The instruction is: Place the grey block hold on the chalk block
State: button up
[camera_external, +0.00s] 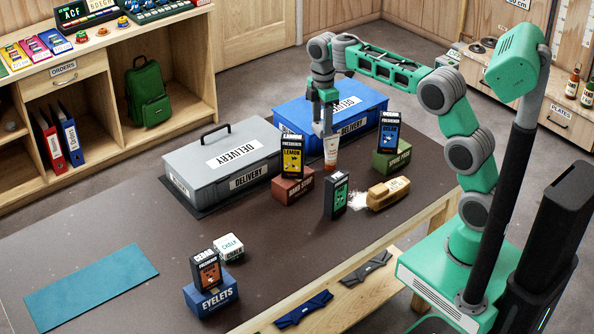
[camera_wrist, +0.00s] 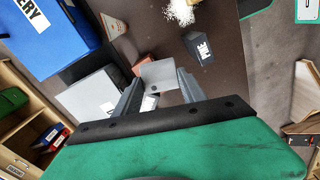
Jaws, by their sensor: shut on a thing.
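The grey block hold (camera_wrist: 158,73) is a plain grey block between the two finger tips in the wrist view. My gripper (camera_wrist: 160,84) is shut on it. In the external view my gripper (camera_external: 323,126) points down above the back of the table, by the blue case; the grey hold is hard to make out there. The chalk block (camera_external: 229,246) is a small white cube marked CHALK. It stands on the table at front left, well away from my gripper, just behind the blue EYELETS box. Its top looks bare.
The blue EYELETS box (camera_external: 211,293) carries a dark freshener carton (camera_external: 205,268). A grey delivery case (camera_external: 222,160), blue case (camera_external: 365,126), lemon carton (camera_external: 292,156), white tube (camera_external: 331,152), green-black carton (camera_external: 337,195) and brush (camera_external: 388,193) surround my gripper. A teal mat (camera_external: 92,285) lies left.

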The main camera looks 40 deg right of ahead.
jog(key=s+a+f+n+b, duration=0.2)
jog(key=s+a+n+b, duration=0.25)
jog(key=a+n, duration=0.4)
jog(key=s+a+f+n+b, duration=0.2)
jog(key=s+a+n+b, duration=0.25)
jog(key=a, duration=0.65)
jog(key=s+a+f+n+b, duration=0.2)
jog(key=s+a+n+b, duration=0.2)
jog(key=s+a+n, duration=0.45)
jog(key=m+p, duration=0.1)
jog(key=p, duration=1.5)
send_over(229, 244)
notch_tip(229, 244, down, 9)
jog(key=shift+d+r, duration=0.1)
jog(key=p, duration=0.3)
jog(key=shift+w, duration=0.15)
notch_tip(229, 244, down, 4)
jog(key=shift+f+b, duration=0.1)
jog(key=shift+b, duration=0.6)
